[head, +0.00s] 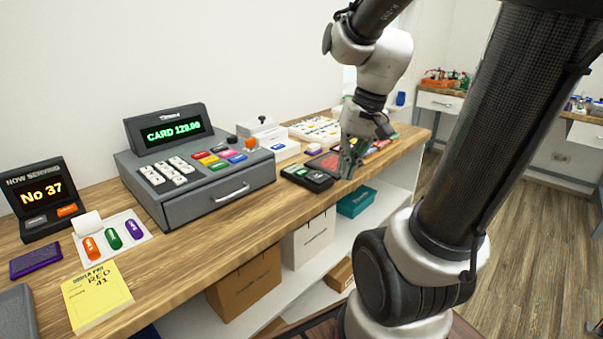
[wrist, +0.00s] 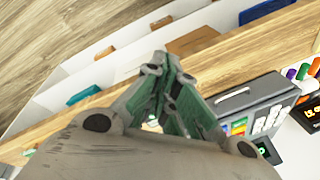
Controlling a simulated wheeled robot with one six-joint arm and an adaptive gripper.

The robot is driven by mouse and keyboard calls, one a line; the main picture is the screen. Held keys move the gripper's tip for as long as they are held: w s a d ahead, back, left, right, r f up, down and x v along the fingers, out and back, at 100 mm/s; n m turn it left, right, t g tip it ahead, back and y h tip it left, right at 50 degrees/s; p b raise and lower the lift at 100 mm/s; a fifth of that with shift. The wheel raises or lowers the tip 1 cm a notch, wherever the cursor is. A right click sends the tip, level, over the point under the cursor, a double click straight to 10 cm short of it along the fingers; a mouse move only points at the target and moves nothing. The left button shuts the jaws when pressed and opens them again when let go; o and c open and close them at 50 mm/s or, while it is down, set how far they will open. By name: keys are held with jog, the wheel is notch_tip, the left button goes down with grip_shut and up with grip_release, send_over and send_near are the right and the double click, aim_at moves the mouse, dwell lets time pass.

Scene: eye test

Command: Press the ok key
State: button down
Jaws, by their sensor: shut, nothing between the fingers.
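My gripper (head: 350,166) points down at the counter's front edge, its green-sided fingers shut and empty. In the wrist view the closed fingers (wrist: 165,62) fill the middle. A small black device (head: 307,178) with green marks lies on the counter just left of the fingertips in the head view. I cannot tell whether they touch it. No key lettering is readable on it, so I cannot make out an ok key. The cash register (head: 214,184), its display (head: 172,131) reading CARD 129.99, stands further left; it also shows in the wrist view (wrist: 250,102).
A red pad (head: 325,161) lies behind the gripper. A white tray of small items (head: 316,129) is at the back. Left are a sign reading No 37 (head: 42,194), a tray of coloured capsules (head: 102,248) and a yellow note (head: 97,296). Boxes (head: 308,238) stand on the shelf below.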

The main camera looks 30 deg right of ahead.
jog(key=w+f+m+t+y, duration=0.35)
jog(key=w+m, duration=0.55)
jog(key=w, duration=0.6)
notch_tip(320, 180, up, 3)
jog(key=m+t, duration=0.3)
jog(key=m, duration=0.5)
send_over(300, 173)
jog(key=shift+g+h, duration=0.25)
jog(key=shift+h, duration=0.2)
jog(key=shift+a+f, duration=0.1)
jog(key=shift+n, duration=0.3)
jog(key=shift+f, duration=4.35)
jog(key=shift+s, duration=0.1)
jog(key=shift+f, duration=0.4)
